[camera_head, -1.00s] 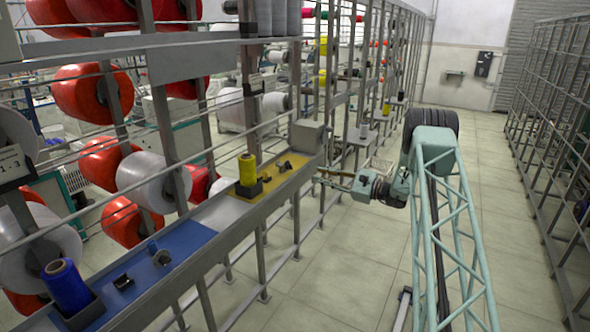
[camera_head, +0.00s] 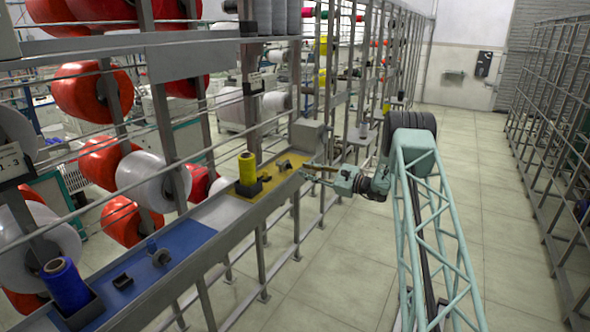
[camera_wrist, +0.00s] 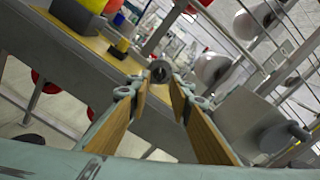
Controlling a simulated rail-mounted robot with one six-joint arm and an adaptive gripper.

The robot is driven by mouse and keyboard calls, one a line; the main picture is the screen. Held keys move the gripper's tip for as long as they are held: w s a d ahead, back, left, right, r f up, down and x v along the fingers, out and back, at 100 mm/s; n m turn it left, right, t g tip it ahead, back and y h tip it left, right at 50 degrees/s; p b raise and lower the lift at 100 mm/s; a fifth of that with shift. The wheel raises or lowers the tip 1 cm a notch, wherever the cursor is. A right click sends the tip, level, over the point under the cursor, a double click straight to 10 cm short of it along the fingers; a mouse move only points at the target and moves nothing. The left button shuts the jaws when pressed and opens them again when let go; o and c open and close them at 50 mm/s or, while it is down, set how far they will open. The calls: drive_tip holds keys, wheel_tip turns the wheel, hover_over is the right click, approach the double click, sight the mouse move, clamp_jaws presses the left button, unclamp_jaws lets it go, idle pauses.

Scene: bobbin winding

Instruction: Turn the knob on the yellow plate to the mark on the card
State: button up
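The yellow plate (camera_head: 243,192) lies on the rack's ledge, and it also shows at upper left in the wrist view (camera_wrist: 95,42). A small dark round knob (camera_head: 284,165) sits toward its right end. In the wrist view the round grey knob (camera_wrist: 160,71) shows just beyond and between my fingertips. My gripper (camera_head: 308,171) is at the ledge's edge, right of the knob. In the wrist view my gripper (camera_wrist: 159,92) is open, with a clear gap between its wood-coloured pads. I cannot make out the card's mark.
A yellow spool (camera_head: 248,170) stands on the plate's left part. A grey box (camera_head: 307,135) stands at the ledge's far end. A blue plate (camera_head: 185,238) with a blue spool (camera_head: 66,285) lies nearer. The floor aisle (camera_head: 330,270) is clear.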

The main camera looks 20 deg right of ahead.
sight(290, 166)
drive_tip(key=x, duration=0.6)
drive_tip(key=shift+c, duration=0.5)
clamp_jaws()
